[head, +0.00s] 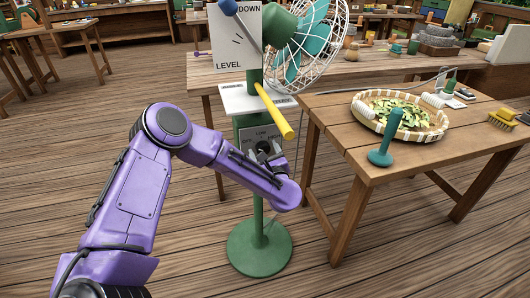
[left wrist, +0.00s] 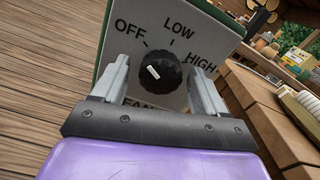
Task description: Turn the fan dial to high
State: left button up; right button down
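The fan dial (left wrist: 168,70) is a black ribbed knob on a grey panel (left wrist: 200,30) marked OFF, LOW and HIGH. Its white mark sits on the left side of the knob and points up-left, roughly toward OFF. My left gripper (left wrist: 160,78) is open, with one finger on each side of the dial and visible gaps between. In the head view the left gripper (head: 264,152) is at the front of the panel on the green fan stand (head: 258,215), and my wrist hides part of the panel. My right gripper is not in view.
A yellow handle (head: 274,110) sticks out above the panel, under a LEVEL/DOWN board (head: 232,45). The caged fan (head: 305,45) is at the top. A wooden table (head: 350,150) stands close on the right, with a basket of leaves (head: 360,105) and a teal stand (head: 385,145).

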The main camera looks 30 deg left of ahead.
pick_arm(q)
jog(key=c, duration=1)
